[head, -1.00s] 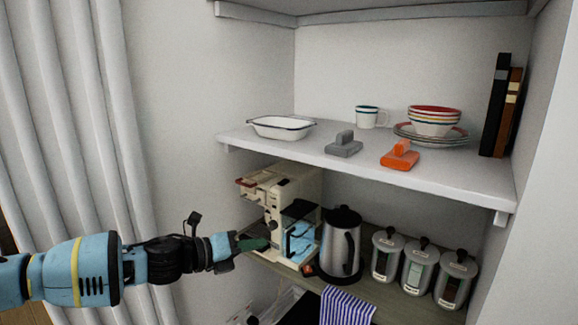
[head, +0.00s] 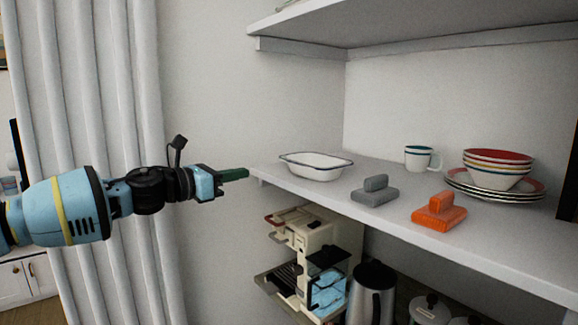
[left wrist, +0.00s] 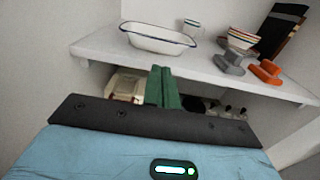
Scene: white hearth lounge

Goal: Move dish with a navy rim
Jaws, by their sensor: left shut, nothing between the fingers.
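The white dish with a navy rim (head: 316,166) sits upright on the left end of the white shelf (head: 400,208). It also shows in the left wrist view (left wrist: 158,38), beyond my fingers. My left gripper (head: 236,174) has green fingers that are shut and empty. It is to the left of the dish in the head view, near the shelf's left end and apart from the dish. In the left wrist view the green fingertips (left wrist: 163,80) appear below the dish and in front of the shelf edge. My right gripper is not in view.
A grey block with a handle (head: 375,192) and an orange one (head: 439,212) stand right of the dish. Behind are a mug (head: 422,158) and stacked bowls on plates (head: 497,170). A coffee machine (head: 318,262) and kettle (head: 371,294) are below. Another shelf (head: 410,24) hangs above.

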